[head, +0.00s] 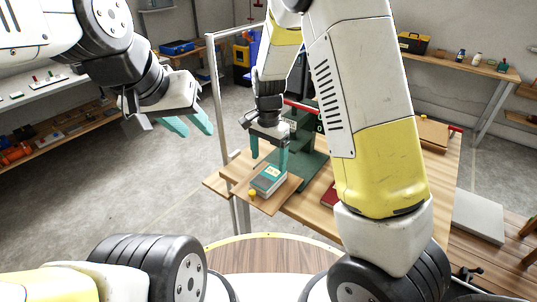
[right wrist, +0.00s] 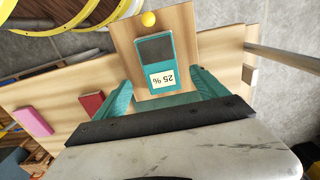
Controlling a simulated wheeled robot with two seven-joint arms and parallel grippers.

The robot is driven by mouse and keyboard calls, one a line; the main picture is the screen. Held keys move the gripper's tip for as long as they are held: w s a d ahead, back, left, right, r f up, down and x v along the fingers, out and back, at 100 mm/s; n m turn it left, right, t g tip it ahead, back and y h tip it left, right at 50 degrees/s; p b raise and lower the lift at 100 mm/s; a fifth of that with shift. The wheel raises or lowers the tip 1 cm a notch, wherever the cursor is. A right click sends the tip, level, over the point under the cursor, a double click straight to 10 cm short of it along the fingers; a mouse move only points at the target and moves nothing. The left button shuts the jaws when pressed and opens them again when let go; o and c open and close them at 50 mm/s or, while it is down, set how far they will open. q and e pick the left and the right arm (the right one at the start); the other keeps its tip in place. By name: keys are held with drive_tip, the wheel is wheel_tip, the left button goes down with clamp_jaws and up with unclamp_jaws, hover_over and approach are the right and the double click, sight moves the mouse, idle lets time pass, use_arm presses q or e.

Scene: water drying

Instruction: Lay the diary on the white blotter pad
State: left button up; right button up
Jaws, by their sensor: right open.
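My right gripper (head: 269,162) is open over a small wooden board at the table's edge. A red book-like block (right wrist: 92,104) and a pink one (right wrist: 34,121) lie on the table; I cannot tell which, if either, is the diary. A pale flat slab (head: 480,215) at the right may be the white blotter pad. My left gripper (head: 197,133) is open and empty, away from the table.
A yellow knob (right wrist: 148,19) sits on the board beside the device. A green stand (head: 308,160) rises behind the board. A metal post (head: 217,90) stands left of the table. My right arm hides much of the tabletop in the head view.

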sight(268, 176)
drive_tip(key=s+d+r+n+t+y, duration=0.15)
drive_tip(key=s+d+r, duration=0.25)
drive_tip(key=r, duration=0.5)
drive_tip(key=s+d+r+n+t+y, duration=0.1)
drive_tip(key=s+d+r+n, duration=0.2)
drive_tip(key=r, duration=0.6)
drive_tip(key=s+d+r+n+t, duration=0.1)
drive_tip(key=s+d+r+t, duration=0.1)
drive_tip(key=s, duration=0.4)
drive_tip(key=s+d+r+n+t, duration=0.1)
drive_tip(key=s+d+r+n, duration=0.1)
drive_tip(key=s+d, duration=0.3)
drive_tip(key=shift+s+r+t, duration=0.35)
drive_tip(key=shift+s+r, duration=0.45)
drive_tip(key=shift+s, duration=0.05)
drive_tip(key=shift+d, duration=0.1)
